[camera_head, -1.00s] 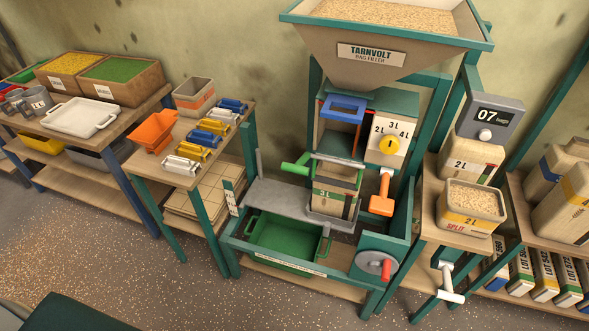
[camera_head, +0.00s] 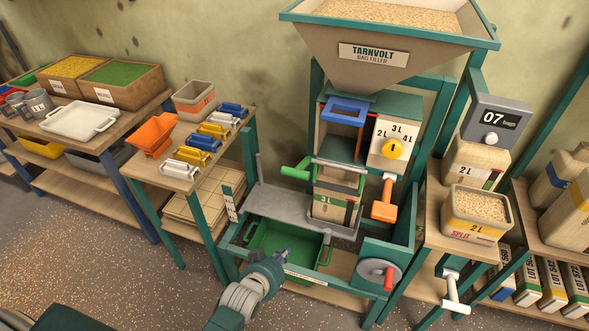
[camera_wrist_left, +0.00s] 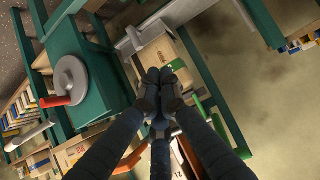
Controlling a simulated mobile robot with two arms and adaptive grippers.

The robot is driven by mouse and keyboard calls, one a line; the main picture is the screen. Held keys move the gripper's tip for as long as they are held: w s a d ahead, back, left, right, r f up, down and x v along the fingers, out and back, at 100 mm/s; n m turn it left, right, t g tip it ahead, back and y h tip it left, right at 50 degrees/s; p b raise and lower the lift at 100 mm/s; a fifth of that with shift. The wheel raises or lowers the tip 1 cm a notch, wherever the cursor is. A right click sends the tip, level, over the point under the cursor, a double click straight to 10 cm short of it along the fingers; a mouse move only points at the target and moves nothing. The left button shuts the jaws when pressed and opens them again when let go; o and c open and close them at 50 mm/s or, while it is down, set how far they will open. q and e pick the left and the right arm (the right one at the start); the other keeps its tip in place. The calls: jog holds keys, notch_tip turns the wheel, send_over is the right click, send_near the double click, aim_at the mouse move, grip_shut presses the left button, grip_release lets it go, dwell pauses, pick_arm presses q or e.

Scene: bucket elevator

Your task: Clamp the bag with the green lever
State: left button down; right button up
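The tan 3L bag (camera_head: 332,206) stands upright under the filler spout, on the grey shelf of the green frame. The green lever (camera_head: 297,170) sticks out to the left beside the bag's top, at the grey clamp bar (camera_head: 345,163). My left gripper (camera_head: 272,264) is low in front of the green bin, well below and apart from the lever. In the left wrist view its dark fingers (camera_wrist_left: 163,82) come together at the tips with nothing seen between them; the bag (camera_wrist_left: 158,58) shows beyond them, partly covered. My right gripper is not in view.
An orange lever (camera_head: 384,203) hangs right of the bag, and a grey wheel with a red handle (camera_head: 377,272) sits at the frame's front right. A green bin (camera_head: 280,240) lies below the shelf.

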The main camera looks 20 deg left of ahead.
pick_arm(q)
jog(key=w+r+t, duration=0.2)
jog(key=w+r, duration=0.1)
jog(key=r, duration=0.5)
jog(key=w+r+t, duration=0.1)
jog(key=w+r, duration=0.1)
jog(key=r, duration=0.6)
notch_tip(320, 180, up, 10)
jog(key=t+p, duration=0.2)
send_over(293, 176)
jog(key=w, duration=0.2)
jog(key=shift+w+r+n, duration=0.15)
jog(key=shift+n, duration=0.25)
jog(key=f, duration=0.1)
jog(key=s+f, duration=0.1)
jog(key=shift+s+f, duration=0.3)
jog(key=shift+f, duration=0.05)
jog(key=shift+s+f, duration=0.35)
jog(key=shift+f, duration=0.15)
jog(key=shift+f, duration=0.1)
